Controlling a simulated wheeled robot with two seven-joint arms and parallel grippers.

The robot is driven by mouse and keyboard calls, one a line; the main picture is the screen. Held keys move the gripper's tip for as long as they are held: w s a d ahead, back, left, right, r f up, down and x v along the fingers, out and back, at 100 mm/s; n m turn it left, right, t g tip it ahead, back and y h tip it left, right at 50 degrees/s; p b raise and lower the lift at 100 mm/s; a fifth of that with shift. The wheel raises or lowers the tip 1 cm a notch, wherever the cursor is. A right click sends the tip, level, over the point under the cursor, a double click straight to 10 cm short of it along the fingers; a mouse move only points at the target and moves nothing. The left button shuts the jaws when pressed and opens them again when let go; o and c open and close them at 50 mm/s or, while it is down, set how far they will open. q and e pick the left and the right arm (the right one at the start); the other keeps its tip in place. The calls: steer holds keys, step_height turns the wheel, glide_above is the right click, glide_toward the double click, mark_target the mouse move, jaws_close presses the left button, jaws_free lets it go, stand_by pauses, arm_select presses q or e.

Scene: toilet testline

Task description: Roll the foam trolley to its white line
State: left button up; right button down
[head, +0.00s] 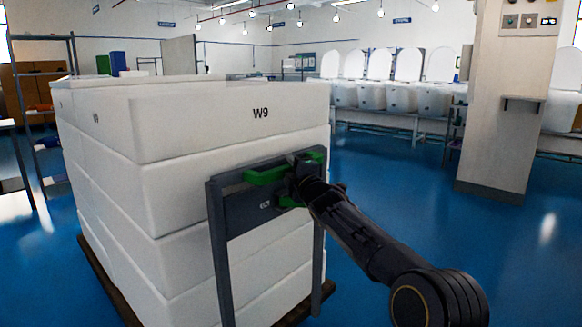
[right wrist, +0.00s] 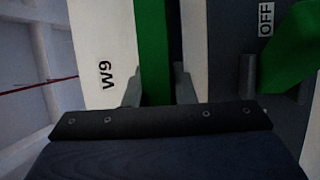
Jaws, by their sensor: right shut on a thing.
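The foam trolley (head: 220,222) stands in front of me, stacked with large white foam blocks (head: 225,125), the top one marked W9. Its grey end frame has green handle parts, and the upper green bar (head: 262,176) runs across the top. My right gripper (head: 300,178) is at this frame, and in the right wrist view its fingers (right wrist: 160,90) sit on both sides of the green bar (right wrist: 154,45), shut on it. A second green part (right wrist: 292,50) and an OFF label show beside it. The left gripper is out of view. I see no white line.
Blue floor (head: 400,200) is open to the right of the trolley. A white pillar (head: 510,100) with a small shelf and control box stands at the right. A rack of toilets (head: 400,95) lines the back. Metal shelving (head: 50,110) stands at the left.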

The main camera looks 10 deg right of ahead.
steer(key=shift+a+f, duration=0.4)
steer(key=shift+a, duration=0.1)
steer(key=c, duration=1.2)
jaws_free()
steer(key=shift+s, duration=0.1)
steer(key=shift+c, duration=0.2)
steer(key=shift+o, duration=0.2)
steer(key=shift+r, duration=0.1)
steer(key=shift+s+d, duration=0.15)
steer(key=shift+d, duration=0.05)
steer(key=b+v, duration=0.2)
steer(key=v, duration=0.5)
steer(key=shift+s, duration=0.15)
